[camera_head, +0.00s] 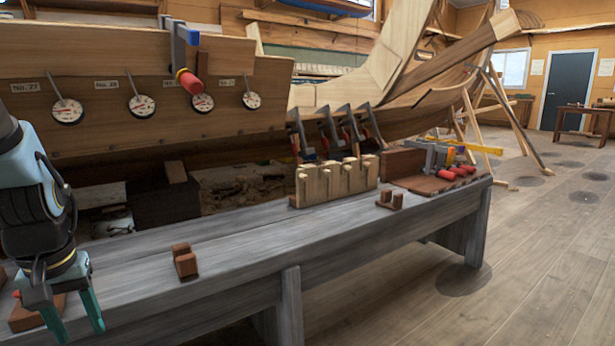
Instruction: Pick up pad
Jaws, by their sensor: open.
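My gripper (81,333) hangs at the lower left, fingers pointing down and spread apart, with nothing seen between them. Several small reddish-brown wooden pieces lie on the grey bench (245,222), and I cannot tell for sure which is the pad. A flat brown block (24,319) lies behind my gripper's left finger and is partly hidden by it. A notched brown block (185,263) sits on the bench to the right of my gripper, clear of it. A similar notched block (390,200) sits farther along the bench.
A pale wooden rack (338,182) with pegs stands on the bench. Beyond it a brown tray (415,186) holds red-handled clamps. Planks with round gauges (142,105) and a clamp (187,60) rise behind the bench. The bench top between the blocks is clear.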

